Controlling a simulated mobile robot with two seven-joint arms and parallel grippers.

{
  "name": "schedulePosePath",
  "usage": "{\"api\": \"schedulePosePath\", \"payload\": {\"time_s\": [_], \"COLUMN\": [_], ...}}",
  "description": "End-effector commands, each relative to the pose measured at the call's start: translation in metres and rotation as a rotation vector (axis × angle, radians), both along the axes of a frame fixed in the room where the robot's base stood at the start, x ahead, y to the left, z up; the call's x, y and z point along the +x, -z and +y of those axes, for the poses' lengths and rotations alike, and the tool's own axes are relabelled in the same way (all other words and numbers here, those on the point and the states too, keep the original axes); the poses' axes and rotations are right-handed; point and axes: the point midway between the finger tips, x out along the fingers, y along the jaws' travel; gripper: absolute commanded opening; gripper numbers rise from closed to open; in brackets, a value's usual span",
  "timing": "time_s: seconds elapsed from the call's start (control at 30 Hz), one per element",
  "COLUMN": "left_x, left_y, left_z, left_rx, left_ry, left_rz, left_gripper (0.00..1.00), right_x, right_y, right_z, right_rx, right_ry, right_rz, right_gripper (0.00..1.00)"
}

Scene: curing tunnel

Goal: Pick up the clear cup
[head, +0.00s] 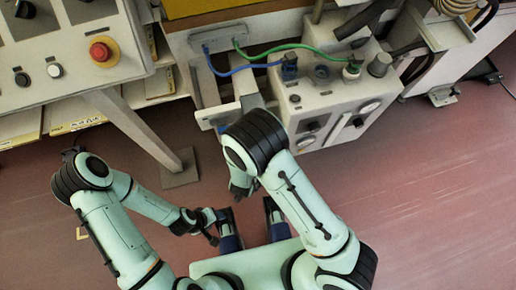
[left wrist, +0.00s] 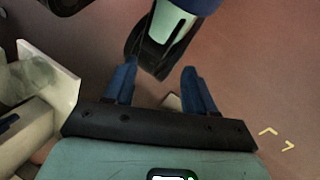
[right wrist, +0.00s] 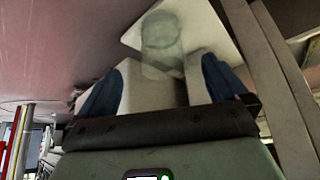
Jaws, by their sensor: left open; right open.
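The clear cup (right wrist: 161,38) is a hazy, see-through cylinder against a white plate (right wrist: 203,30) in the right wrist view. My right gripper (right wrist: 160,75) is open, with its blue fingers apart and the cup just beyond the gap between the tips. I cannot tell whether they touch. A hazy, see-through shape, probably the same cup (left wrist: 20,82), shows at the left edge of the left wrist view. My left gripper (left wrist: 159,75) is open and empty above the floor.
A grey-white machine box (head: 330,100) with blue and green hoses stands beyond my right elbow. A control panel with a red stop button (head: 100,51) is at upper left, on a slanted leg with a floor plate (head: 180,170). The red floor (head: 440,200) at right is clear.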

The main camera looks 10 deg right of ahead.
Motion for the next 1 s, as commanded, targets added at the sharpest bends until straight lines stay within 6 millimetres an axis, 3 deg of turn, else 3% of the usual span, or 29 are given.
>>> {"api": "schedulePosePath", "payload": {"time_s": [0.1, 0.47, 0.73, 1.0], "left_x": [0.015, 0.03, 0.055, 0.058], "left_y": [0.014, 0.025, 0.045, 0.045], "left_z": [0.007, 0.014, 0.027, 0.028], "left_rx": [0.018, 0.039, 0.071, 0.075], "left_ry": [-0.017, -0.035, -0.061, -0.066], "left_rz": [-0.039, -0.08, -0.145, -0.156], "left_gripper": [0.55, 0.55, 0.55, 0.55], "right_x": [0.01, 0.022, 0.039, 0.042], "right_y": [0.024, 0.047, 0.082, 0.084], "right_z": [-0.007, -0.013, -0.023, -0.024], "right_rx": [-0.001, 0.001, 0.0, 0.0], "right_ry": [0.001, -0.001, 0.001, -0.002], "right_rz": [0.002, 0.002, 0.003, 0.001], "right_gripper": [1.0, 1.0, 1.0, 1.0]}}
